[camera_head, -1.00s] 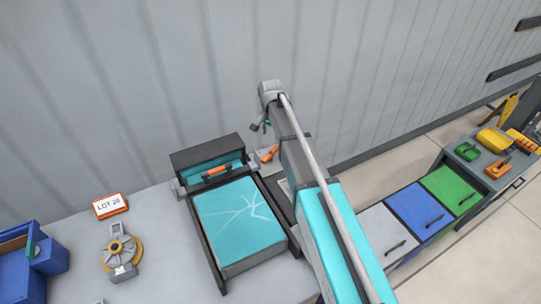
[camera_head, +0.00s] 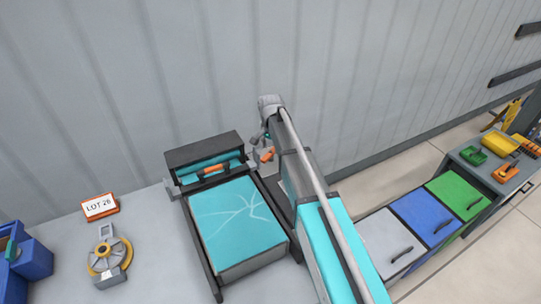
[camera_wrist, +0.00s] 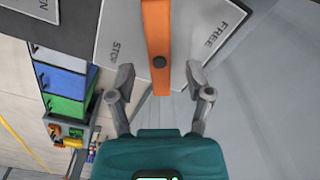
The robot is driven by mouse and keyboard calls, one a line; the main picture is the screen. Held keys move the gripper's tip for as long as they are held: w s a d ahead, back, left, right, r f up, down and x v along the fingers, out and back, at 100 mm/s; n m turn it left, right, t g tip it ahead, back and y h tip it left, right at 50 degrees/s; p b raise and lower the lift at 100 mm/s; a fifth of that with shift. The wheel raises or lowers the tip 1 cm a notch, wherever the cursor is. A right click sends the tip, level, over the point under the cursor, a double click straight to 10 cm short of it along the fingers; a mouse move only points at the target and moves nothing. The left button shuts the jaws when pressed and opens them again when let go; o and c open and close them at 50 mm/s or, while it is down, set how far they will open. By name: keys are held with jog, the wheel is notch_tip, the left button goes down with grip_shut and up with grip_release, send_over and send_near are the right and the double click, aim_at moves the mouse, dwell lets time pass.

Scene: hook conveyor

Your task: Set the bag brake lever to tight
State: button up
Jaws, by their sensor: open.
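An orange lever (camera_wrist: 157,45) with a dark round pivot sits on a pale plate (camera_wrist: 118,28) marked STOP on the left and FREE on the right. The lever points between the two labels; no "tight" mark is readable. My gripper (camera_wrist: 160,78) is open, with one finger on each side of the lever's lower end and a gap on both sides. In the head view, an orange piece, apparently this lever (camera_head: 266,155), shows just below my gripper (camera_head: 265,137), right of the bag machine (camera_head: 206,260). Its plate is mostly hidden by my arm there.
A teal bag or sheet (camera_head: 236,220) lies on the machine, below a roller with an orange part (camera_head: 213,170). A LOT 28 sign (camera_head: 99,207), a round device (camera_head: 109,256) and a blue bin (camera_head: 35,260) stand left. Drawers (camera_head: 425,215) stand right. The wall is close behind.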

jog(key=shift+f+b, duration=0.65)
jog(key=shift+f, duration=0.3)
jog(key=shift+c, duration=0.3)
grip_shut()
